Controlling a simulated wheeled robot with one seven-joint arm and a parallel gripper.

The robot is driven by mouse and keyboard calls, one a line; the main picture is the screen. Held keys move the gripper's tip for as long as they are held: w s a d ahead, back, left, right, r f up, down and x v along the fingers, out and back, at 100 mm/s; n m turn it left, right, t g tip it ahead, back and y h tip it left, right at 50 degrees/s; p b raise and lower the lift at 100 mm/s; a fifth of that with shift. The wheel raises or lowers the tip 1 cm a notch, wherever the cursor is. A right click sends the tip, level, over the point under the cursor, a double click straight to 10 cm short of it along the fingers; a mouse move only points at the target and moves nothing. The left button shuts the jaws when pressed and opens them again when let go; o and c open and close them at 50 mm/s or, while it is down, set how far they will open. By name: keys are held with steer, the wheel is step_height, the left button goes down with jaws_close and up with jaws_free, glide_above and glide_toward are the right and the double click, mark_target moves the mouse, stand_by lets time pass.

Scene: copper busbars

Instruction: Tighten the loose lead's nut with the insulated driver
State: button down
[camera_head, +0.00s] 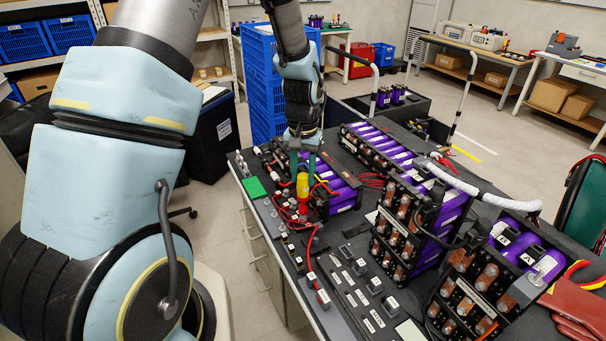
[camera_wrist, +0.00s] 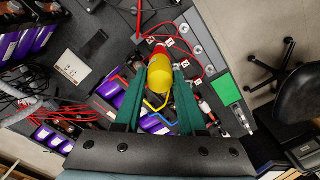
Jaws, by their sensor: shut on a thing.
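My gripper (camera_head: 303,164) points down over the near left part of the dark workbench (camera_head: 369,215). Its green fingers are shut on the insulated driver (camera_head: 302,186), which has a yellow handle and a red end. The driver also shows in the wrist view (camera_wrist: 160,73), between the fingers. It is held over a small purple battery module (camera_head: 345,192) with red leads (camera_head: 291,212) around it. Blue and yellow leads also show below the driver in the wrist view. The driver's tip and the loose lead's nut cannot be made out.
Larger purple battery modules with copper busbars (camera_head: 398,228) stand to the right. A green square (camera_head: 254,188) lies near the bench's left edge. Small labelled blocks (camera_head: 374,286) line the front of the bench. Red gloves (camera_head: 577,307) and pliers lie at the far right.

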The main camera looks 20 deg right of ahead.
steer(key=n, duration=0.4)
steer(key=shift+d+r, duration=0.1)
steer(key=n+p, duration=0.1)
steer(key=n, duration=0.3)
steer(key=n+p, duration=0.1)
steer(key=n, duration=0.1)
steer(key=n+p, duration=0.1)
steer(key=n, duration=0.1)
steer(key=n+p, duration=0.1)
steer(key=n, duration=0.1)
steer(key=shift+r+p, duration=0.25)
steer(key=shift+p, duration=0.15)
steer(key=n, duration=0.1)
steer(key=n+p, duration=0.1)
steer(key=n, duration=0.1)
steer(key=shift+f, duration=0.25)
steer(key=n+p, duration=0.2)
steer(key=shift+r+n, duration=0.2)
steer(key=shift+n, duration=0.2)
steer(key=shift+f+n, duration=0.3)
steer(key=shift+n, duration=0.8)
steer(key=n, duration=0.4)
steer(key=shift+n, duration=0.3)
steer(key=shift+f+b, duration=0.1)
steer(key=shift+b, duration=0.25)
